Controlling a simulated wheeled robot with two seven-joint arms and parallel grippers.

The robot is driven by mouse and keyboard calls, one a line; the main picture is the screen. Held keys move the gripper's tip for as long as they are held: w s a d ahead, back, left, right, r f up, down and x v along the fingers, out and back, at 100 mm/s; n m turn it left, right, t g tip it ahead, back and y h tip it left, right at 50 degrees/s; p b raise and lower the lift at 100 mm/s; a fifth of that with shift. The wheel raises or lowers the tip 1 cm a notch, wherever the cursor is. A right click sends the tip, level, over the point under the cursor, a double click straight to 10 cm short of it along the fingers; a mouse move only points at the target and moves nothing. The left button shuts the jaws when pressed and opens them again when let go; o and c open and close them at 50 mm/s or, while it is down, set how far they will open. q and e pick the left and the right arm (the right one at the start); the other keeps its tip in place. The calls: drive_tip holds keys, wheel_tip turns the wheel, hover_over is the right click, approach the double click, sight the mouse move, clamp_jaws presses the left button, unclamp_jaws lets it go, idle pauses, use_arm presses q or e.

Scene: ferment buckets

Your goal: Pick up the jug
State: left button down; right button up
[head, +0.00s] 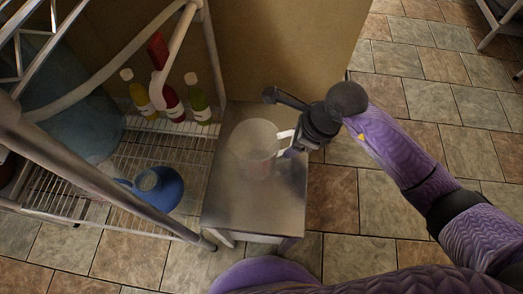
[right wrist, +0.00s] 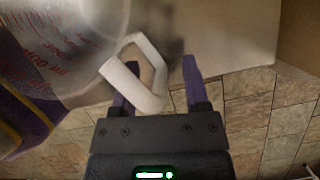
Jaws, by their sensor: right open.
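The jug (head: 258,158) is a clear measuring jug with a white handle, standing upright on a small metal table (head: 238,205). In the right wrist view the jug (right wrist: 60,58) fills the upper left, with red markings on its wall. My right gripper (head: 289,147) is at the handle side of the jug. In the right wrist view its two purple fingers (right wrist: 154,68) are apart, with the white handle (right wrist: 148,80) between them. I cannot tell whether a finger touches the handle. My left gripper is not in view.
A wire rack (head: 165,150) at the left holds several bottles (head: 171,101), a blue jug-like container (head: 160,188) and a large blue vessel (head: 65,105). A tan box-like panel (head: 285,55) stands behind the table. The tiled floor (head: 440,110) at the right is mostly clear.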

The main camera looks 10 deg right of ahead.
drive_tip(key=shift+r, duration=0.15)
drive_tip(key=shift+c, duration=0.9)
clamp_jaws()
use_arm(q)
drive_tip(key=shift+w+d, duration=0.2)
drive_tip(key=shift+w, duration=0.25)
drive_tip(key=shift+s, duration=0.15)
